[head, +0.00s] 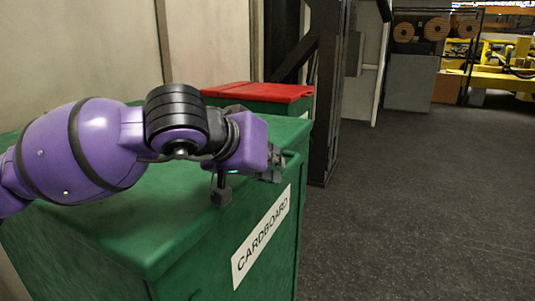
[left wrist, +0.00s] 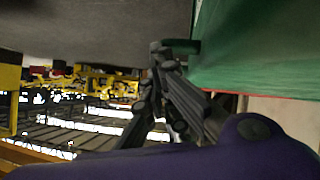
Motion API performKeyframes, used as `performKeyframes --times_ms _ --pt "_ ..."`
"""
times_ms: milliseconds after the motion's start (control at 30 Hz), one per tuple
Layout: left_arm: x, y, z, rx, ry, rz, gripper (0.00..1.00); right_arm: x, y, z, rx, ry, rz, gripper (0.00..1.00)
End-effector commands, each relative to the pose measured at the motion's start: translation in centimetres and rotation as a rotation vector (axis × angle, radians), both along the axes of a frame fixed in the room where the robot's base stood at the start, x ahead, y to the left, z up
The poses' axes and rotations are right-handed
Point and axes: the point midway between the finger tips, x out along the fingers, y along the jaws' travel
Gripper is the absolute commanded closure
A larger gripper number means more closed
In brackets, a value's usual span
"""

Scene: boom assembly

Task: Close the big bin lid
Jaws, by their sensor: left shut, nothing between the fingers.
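The big green bin (head: 272,215) with a "CARDBOARD" label stands in front of me in the head view. Its green lid (head: 150,235) lies down over the top, with no gap visible along the edge that shows. My left arm reaches across the lid and covers part of it. My left gripper (head: 274,165) is at the lid's front edge, shut and empty; I cannot tell if it touches the lid. In the left wrist view its dark fingers (left wrist: 160,95) are beside a green handle-like part (left wrist: 184,46) and the green surface (left wrist: 255,55). My right gripper is not in view.
A bin with a red lid (head: 262,92) stands just behind the green one. A dark steel post (head: 327,100) rises beside it. A wall (head: 80,50) runs along the left. The dark floor (head: 430,200) to the right is clear. Shelving and yellow machinery (head: 505,80) are far back.

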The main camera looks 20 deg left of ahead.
Motion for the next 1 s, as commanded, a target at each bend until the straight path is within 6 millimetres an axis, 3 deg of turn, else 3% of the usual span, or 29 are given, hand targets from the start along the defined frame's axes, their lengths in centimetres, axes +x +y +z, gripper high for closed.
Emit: performKeyframes --times_ms 267,600,1000 --pt "-1.1 0.8 5.0 0.003 -0.01 0.005 1.0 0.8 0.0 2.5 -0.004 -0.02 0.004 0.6" --pt "-7.4 2.2 7.9 0.008 -0.002 0.005 1.0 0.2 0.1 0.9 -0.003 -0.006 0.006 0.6" --pt "-8.9 2.5 9.1 0.0 -0.003 0.005 1.0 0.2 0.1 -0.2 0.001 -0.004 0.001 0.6"
